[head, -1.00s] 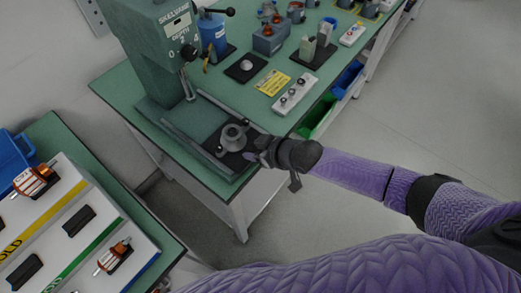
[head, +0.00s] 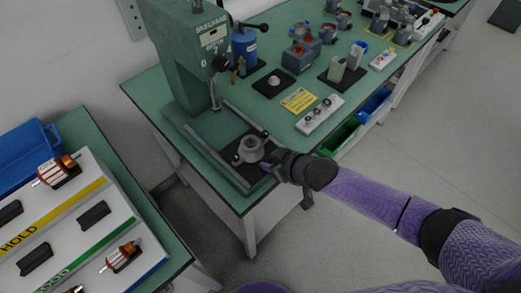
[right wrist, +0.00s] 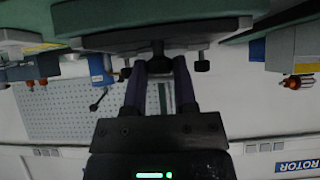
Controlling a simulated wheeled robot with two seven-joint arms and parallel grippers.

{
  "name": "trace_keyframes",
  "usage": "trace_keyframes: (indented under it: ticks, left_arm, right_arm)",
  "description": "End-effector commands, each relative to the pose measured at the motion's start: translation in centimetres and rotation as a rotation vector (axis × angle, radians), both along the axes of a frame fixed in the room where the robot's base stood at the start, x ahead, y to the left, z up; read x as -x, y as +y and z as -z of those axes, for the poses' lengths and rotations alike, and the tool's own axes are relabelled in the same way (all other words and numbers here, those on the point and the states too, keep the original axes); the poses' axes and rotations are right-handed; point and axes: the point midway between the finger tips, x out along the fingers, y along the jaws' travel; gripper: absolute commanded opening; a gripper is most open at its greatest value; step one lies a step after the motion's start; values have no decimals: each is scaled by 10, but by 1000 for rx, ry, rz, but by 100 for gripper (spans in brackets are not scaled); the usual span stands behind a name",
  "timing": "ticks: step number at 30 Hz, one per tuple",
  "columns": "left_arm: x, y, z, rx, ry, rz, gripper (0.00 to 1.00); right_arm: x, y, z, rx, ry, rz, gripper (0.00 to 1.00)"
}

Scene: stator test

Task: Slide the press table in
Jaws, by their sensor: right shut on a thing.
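The green press (head: 192,62) stands at the left end of the green workbench. Its press table (head: 232,144), a dark plate bearing a round grey fixture (head: 249,149), lies between two rails at the front of the press base, out in front of the press column. My right gripper (head: 272,164) is at the plate's front edge, its fingertips partly hidden. In the right wrist view, the two fingers of my right gripper (right wrist: 158,75) are shut on a dark knob (right wrist: 158,48) under the plate edge. My left gripper is not in view.
A white block with several knobs (head: 320,115), a yellow card (head: 298,100) and a black pad (head: 273,83) lie right of the press. Green (head: 338,138) and blue bins hang at the bench's front edge. A second bench with rotors (head: 124,255) stands at the lower left.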

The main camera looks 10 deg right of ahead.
Motion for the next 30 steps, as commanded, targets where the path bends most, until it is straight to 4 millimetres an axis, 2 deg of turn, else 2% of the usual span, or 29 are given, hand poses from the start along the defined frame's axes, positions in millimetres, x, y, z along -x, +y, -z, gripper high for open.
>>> trace_keyframes:
  ticks: [15,30]
  left_arm:
    - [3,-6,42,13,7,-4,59]
    - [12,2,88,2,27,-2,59]
  right_arm:
    - [-47,37,4,-2,-2,0,7]
    - [-91,70,5,-2,-2,0,7]
